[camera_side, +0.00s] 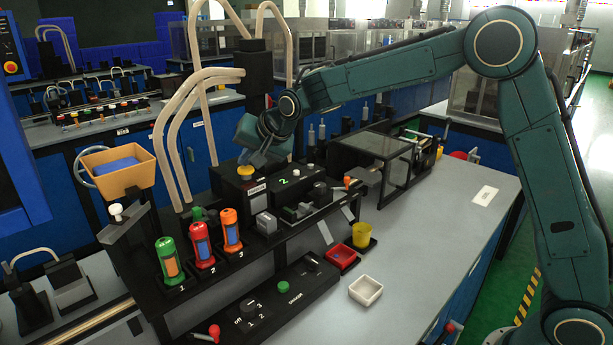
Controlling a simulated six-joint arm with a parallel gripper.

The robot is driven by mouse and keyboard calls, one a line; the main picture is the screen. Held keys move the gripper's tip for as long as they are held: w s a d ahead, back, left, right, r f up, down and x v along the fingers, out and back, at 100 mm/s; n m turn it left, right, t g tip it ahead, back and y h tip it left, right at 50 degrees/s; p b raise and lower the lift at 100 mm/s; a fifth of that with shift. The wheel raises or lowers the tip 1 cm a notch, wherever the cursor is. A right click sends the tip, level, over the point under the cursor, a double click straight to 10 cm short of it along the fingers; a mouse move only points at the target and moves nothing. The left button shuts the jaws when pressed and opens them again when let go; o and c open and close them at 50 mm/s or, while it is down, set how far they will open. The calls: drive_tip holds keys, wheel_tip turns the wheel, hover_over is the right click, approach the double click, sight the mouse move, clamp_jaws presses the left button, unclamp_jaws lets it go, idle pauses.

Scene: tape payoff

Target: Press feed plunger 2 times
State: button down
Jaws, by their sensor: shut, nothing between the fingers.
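A yellow round knob (246,171), which looks like the feed plunger, sits on top of a black box (238,189) left of the middle of the view. My gripper (248,159) points down right above this knob, with its fingers shut and empty. The fingertips are very close to the knob; I cannot tell whether they touch it. The gripper and wrist hide part of what lies behind them.
Green, red and orange canisters (203,251) stand in numbered slots to the left. A front control panel (268,300) has a knob and a green button. An orange bin (119,171) is at far left. Red, yellow and white containers (366,290) sit on the grey bench. Curved hoses rise behind.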

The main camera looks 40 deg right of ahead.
sight(249, 169)
drive_tip(key=shift+r, duration=1.6)
drive_tip(key=shift+r, duration=0.1)
wheel_tip(249, 169, up, 5)
drive_tip(key=shift+f, duration=0.1)
idle(0.9)
drive_tip(key=s+d+r+n+g, duration=0.1)
drive_tip(key=s+d+n, duration=0.15)
drive_tip(key=s, duration=0.85)
drive_tip(key=s+d+r+n+g, duration=0.15)
drive_tip(key=s+d, duration=0.25)
drive_tip(key=s, duration=0.8)
drive_tip(key=s+d+f+n, duration=0.1)
drive_tip(key=s+f, duration=0.3)
drive_tip(key=s, duration=0.6)
drive_tip(key=s+f+n+g+h, duration=0.1)
drive_tip(key=s+f, duration=0.3)
drive_tip(key=s, duration=0.6)
drive_tip(key=shift+s+d+f+n, duration=0.3)
drive_tip(key=shift+d+n, duration=0.1)
drive_tip(key=shift+n, duration=0.5)
